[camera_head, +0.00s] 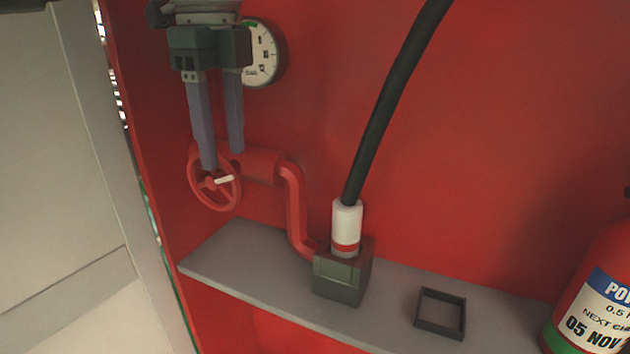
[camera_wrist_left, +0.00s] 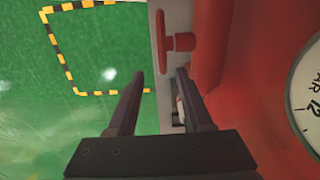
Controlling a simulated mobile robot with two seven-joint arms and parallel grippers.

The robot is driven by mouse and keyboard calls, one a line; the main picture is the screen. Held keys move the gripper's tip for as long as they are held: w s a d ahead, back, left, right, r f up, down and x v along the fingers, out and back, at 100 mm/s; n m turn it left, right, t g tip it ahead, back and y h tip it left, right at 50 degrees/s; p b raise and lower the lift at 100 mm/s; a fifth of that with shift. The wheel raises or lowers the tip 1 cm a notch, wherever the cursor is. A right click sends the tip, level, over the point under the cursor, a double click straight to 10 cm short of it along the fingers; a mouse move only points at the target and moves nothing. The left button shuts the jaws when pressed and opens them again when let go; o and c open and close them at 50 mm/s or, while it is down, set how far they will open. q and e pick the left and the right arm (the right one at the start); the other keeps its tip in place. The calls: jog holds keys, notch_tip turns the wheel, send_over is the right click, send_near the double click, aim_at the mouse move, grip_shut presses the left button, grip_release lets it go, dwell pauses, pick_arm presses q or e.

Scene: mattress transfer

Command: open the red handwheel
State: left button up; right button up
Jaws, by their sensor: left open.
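The red handwheel (camera_head: 211,184) has a spoked rim with a small white peg and sits on a red pipe at the left of the cabinet. In the left wrist view it appears nearly edge-on, as a red bar with a short stem (camera_wrist_left: 165,41). My left gripper (camera_head: 222,160) points down at the wheel, its two fingers apart. One fingertip overlaps the wheel's upper part in the head view; I cannot tell if it touches. The left wrist view shows the open fingers (camera_wrist_left: 160,74) with the wheel beyond their tips. My right gripper is not in view.
A pressure gauge (camera_head: 263,54) is on the back wall beside my left gripper. A grey shelf (camera_head: 225,255) holds a dark block (camera_head: 341,277) with a white nozzle and black hose (camera_head: 400,90). A square frame (camera_head: 440,313) and a fire extinguisher (camera_head: 597,290) are at right.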

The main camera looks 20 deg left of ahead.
aim_at(227, 212)
pick_arm(q)
jog(key=shift+w+a+r, duration=0.25)
jog(key=shift+a+r, duration=0.45)
jog(key=shift+r, duration=0.25)
notch_tip(227, 212, down, 10)
jog(key=shift+r+b, duration=0.15)
jog(key=shift+b, duration=0.4)
grip_shut()
